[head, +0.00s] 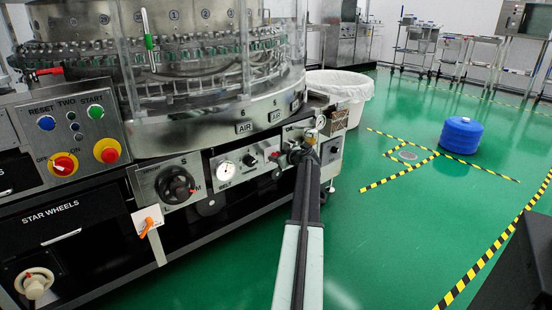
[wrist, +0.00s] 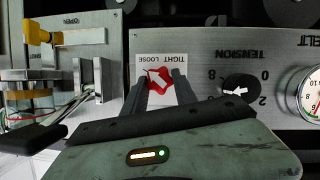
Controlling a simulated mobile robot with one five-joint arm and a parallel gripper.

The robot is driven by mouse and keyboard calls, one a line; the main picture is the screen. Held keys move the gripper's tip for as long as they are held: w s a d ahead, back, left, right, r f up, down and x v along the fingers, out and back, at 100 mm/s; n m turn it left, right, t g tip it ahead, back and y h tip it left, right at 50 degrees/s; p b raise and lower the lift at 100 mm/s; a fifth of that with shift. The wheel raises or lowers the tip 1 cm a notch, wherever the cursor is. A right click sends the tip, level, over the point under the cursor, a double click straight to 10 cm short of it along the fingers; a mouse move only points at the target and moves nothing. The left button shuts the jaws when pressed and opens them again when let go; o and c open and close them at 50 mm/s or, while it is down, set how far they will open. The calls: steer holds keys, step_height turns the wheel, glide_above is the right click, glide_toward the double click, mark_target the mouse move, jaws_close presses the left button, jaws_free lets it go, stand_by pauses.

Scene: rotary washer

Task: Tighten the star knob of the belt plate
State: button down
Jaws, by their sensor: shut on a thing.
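The star knob (wrist: 160,77) is red with a white arrow that slants across its face. It sits on a white label (wrist: 146,58) with the words TIGHT and LOOSE on the grey belt plate (wrist: 205,105). My gripper (wrist: 160,86) is shut on the knob, one dark finger on each side of it. I cannot tell exactly which word the arrow points to.
A black TENSION dial (wrist: 240,90) and a belt gauge (wrist: 313,95) are right of the knob. A metal bracket with wires (wrist: 60,95) and a yellow part (wrist: 38,33) are at left.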

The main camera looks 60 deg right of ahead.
steer(key=shift+w+d+m+y, duration=0.1)
steer(key=shift+w+m+y, duration=0.1)
steer(key=shift+m+y, duration=0.75)
steer(key=m+t+y, duration=0.1)
steer(key=m, duration=0.1)
steer(key=shift+f+m+b, duration=0.15)
steer(key=shift+m+b, duration=0.2)
steer(key=shift+b, duration=0.05)
steer(key=m+t+y+b, duration=0.1)
steer(key=m+y, duration=0.1)
steer(key=shift+d+f+m+b, duration=0.1)
steer(key=shift+m+b, duration=0.2)
steer(key=shift+b, duration=0.1)
steer(key=shift+m+t+y+b, duration=0.25)
steer(key=shift+m+t+b, duration=0.1)
steer(key=shift+m, duration=0.25)
steer(key=c, duration=1)
jaws_free()
steer(key=shift+s, duration=0.15)
steer(key=shift+s+d, duration=0.1)
